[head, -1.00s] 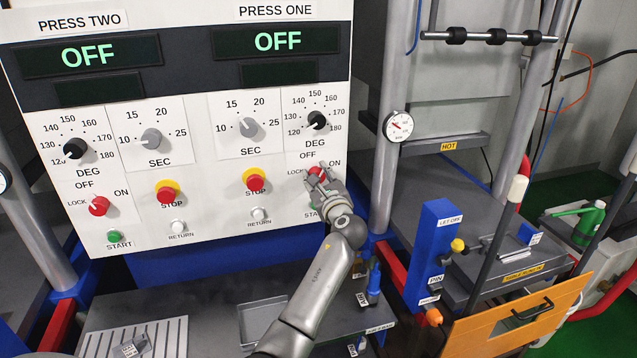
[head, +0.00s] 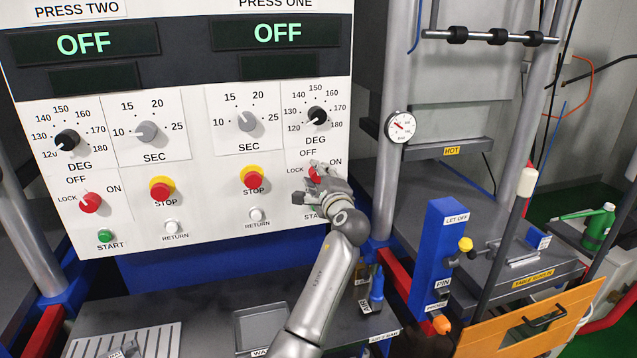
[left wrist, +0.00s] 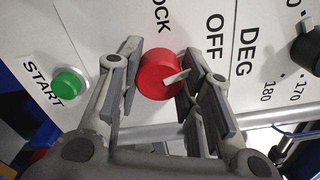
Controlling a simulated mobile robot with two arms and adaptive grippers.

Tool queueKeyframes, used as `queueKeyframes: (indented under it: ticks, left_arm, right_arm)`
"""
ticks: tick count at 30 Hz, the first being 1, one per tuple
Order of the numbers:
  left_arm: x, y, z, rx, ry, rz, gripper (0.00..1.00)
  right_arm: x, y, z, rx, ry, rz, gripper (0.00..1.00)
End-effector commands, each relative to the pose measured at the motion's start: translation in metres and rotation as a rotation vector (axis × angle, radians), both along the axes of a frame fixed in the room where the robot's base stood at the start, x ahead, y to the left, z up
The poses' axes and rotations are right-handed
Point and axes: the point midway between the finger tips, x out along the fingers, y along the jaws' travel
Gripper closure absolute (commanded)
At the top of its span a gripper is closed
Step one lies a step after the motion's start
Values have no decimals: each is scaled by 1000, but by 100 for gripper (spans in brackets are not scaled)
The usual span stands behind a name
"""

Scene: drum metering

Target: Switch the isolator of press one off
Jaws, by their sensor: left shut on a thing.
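The isolator of press one is a red knob (head: 315,174) at the lower right of the white panel. LOCK, OFF and ON are printed around it. It also shows in the left wrist view (left wrist: 157,77), between the two finger pads, with its white pointer towards OFF. My left gripper (head: 309,183) is shut on this knob and hides part of it in the head view. The PRESS ONE display (head: 278,33) reads OFF. My right gripper is not in view.
The red-and-yellow STOP button (head: 253,178) and white RETURN button (head: 256,214) are left of the gripper. A green START button (left wrist: 67,83) is near the fingers. The black DEG dial (head: 317,116) is above. A blue LET OFF post (head: 440,250) stands right.

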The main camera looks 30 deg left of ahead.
Motion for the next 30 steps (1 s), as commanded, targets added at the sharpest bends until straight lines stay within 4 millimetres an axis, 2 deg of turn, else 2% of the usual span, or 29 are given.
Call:
queueKeyframes:
  ticks: [6, 21, 22, 26, 30]
  left_arm:
    - [0, 0, -3, -39, -41, 0, 90]
    - [0, 0, -2, -49, -50, 0, 90]
    - [0, 0, -2, -49, -50, 0, 62]
    - [0, 0, -2, -48, -51, 0, 46]
    - [0, 0, -1, -47, -52, 0, 45]
  right_arm:
    - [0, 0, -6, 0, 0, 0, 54]
    - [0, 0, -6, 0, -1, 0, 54]
    - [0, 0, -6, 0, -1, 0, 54]
    - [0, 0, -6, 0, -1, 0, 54]
    - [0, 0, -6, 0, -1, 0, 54]
